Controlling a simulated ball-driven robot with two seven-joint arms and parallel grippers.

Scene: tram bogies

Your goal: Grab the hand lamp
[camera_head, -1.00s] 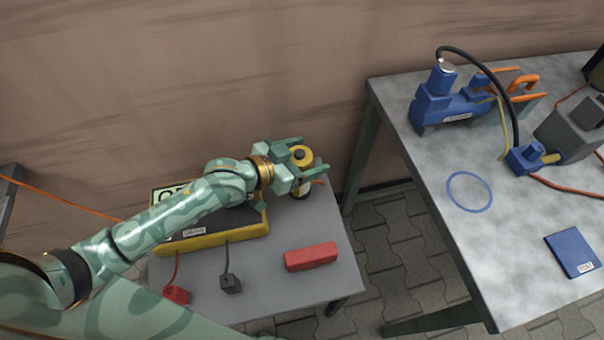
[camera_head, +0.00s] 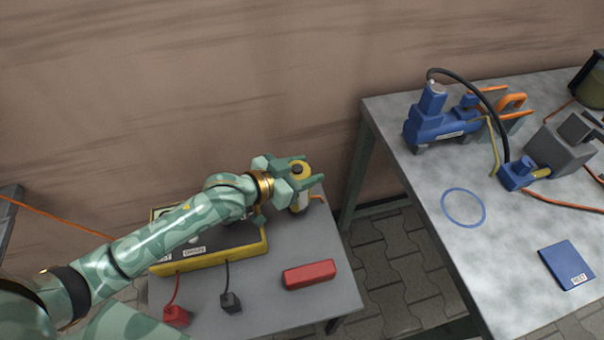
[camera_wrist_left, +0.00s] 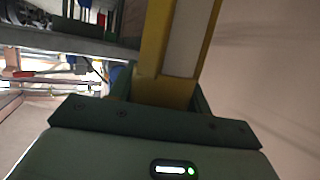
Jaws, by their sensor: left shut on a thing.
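The hand lamp (camera_head: 302,170), yellow with a dark top knob and a pale panel, is upright at the back right of the small grey table. My left gripper (camera_head: 297,178) is shut on the hand lamp, with its fingers on either side of it. In the left wrist view the lamp's yellow body and pale strip (camera_wrist_left: 180,50) fill the space between the fingers. The lamp's base is partly hidden, so I cannot tell whether it touches the table. My right gripper is not in view.
A yellow-edged tester box (camera_head: 215,255) with red and black leads sits left on the small table (camera_head: 270,305). A red block (camera_head: 310,274) lies in front. A larger table (camera_head: 420,170) at right holds a blue pump (camera_head: 437,122), a blue ring mark and a blue booklet (camera_head: 567,265).

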